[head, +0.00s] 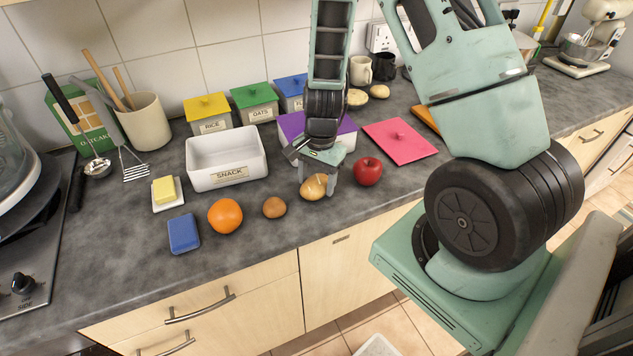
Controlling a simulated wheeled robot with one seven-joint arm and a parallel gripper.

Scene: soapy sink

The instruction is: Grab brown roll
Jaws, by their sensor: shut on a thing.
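The brown roll (313,190) is a small, rounded, golden-brown piece near the counter's front edge. My gripper (319,181) points down over it and is shut on it, with fingers at its sides. The fingers hide part of the roll. I cannot tell whether it rests on the counter or is slightly lifted.
A red apple (368,171) is close on the right. A small brown round thing (274,207) and an orange (225,216) are on the left. A white SNACK box (228,160) and a purple-topped container (292,125) stand behind. A pink lid (400,141) lies farther right.

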